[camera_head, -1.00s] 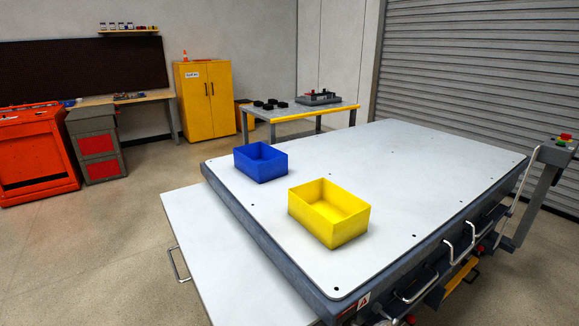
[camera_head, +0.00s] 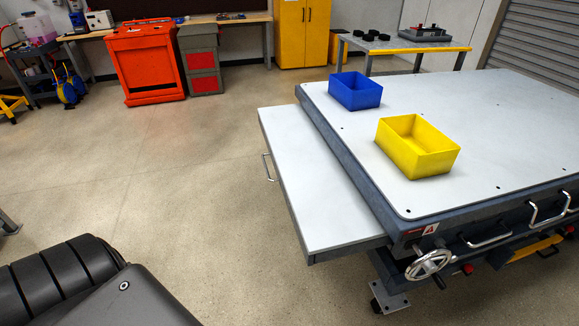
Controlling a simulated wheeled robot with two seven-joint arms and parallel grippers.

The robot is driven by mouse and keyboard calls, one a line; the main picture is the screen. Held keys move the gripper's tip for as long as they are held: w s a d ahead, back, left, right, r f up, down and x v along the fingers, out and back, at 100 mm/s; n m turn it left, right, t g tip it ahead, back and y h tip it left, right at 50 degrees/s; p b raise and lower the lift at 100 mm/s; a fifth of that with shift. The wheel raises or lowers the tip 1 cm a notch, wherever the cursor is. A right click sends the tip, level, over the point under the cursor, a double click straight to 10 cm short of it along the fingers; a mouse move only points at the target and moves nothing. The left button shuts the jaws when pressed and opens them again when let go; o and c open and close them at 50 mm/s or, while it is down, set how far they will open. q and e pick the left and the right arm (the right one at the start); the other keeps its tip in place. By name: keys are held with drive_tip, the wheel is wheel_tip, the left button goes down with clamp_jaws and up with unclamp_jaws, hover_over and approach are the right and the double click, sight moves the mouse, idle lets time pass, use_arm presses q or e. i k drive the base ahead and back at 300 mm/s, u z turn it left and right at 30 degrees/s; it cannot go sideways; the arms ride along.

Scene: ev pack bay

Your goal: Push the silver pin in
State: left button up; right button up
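I cannot make out a silver pin in this view. The lift table (camera_head: 350,205) stands at the right, with a white top. Its near side carries a silver handwheel (camera_head: 429,264), a red knob (camera_head: 467,269) and silver bar handles (camera_head: 548,208). These parts are small, and no separate pin can be told among them. A black link of my own arm shows at the bottom left. Neither of my grippers is in view.
A blue bin (camera_head: 356,92) and a yellow bin (camera_head: 416,150) sit on the table top. A white shelf (camera_head: 318,190) with a handle juts out at its left. A caster foot (camera_head: 390,301) stands below. The floor (camera_head: 170,190) at the left is clear.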

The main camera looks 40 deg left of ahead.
sight(454, 258)
drive_tip(key=z, duration=0.4)
drive_tip(key=k, duration=0.95)
drive_tip(key=u, duration=0.5)
drive_tip(key=i, duration=0.9)
drive_tip(key=u, duration=0.95)
drive_tip(key=i, duration=0.3)
drive_tip(key=z, duration=1.5)
drive_tip(key=i, duration=0.7)
drive_tip(key=u, duration=0.1)
